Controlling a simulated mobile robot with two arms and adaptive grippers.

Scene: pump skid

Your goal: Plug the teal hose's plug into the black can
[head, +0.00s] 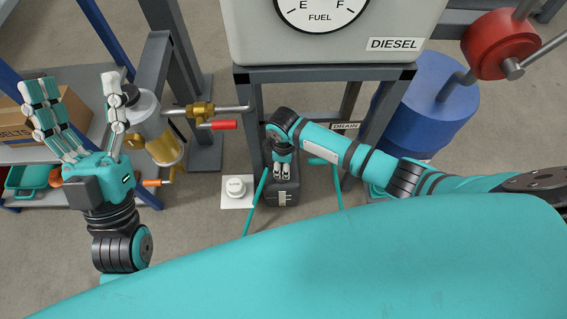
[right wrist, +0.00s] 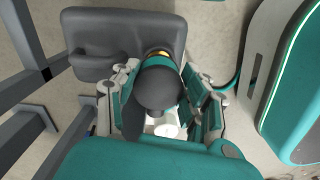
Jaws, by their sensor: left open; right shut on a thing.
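The black can (head: 283,190) stands on the floor below the tank frame. Its dark body also shows in the right wrist view (right wrist: 110,28). My right gripper (head: 282,171) points down at the far end of the can. In the right wrist view its fingers (right wrist: 165,95) close around the dark plug (right wrist: 158,88) of the teal hose. The plug overlaps the can near a yellow ring; whether it is seated cannot be told. The teal hose (head: 255,204) runs from beside the can toward my body. My left gripper (head: 85,120) is open and empty, fingers up.
A white pad with a round white piece (head: 236,187) lies left of the can. The diesel tank (head: 335,35) and its frame stand behind. A brass valve with red handle (head: 218,125) juts out at left. A blue drum (head: 425,105) stands right.

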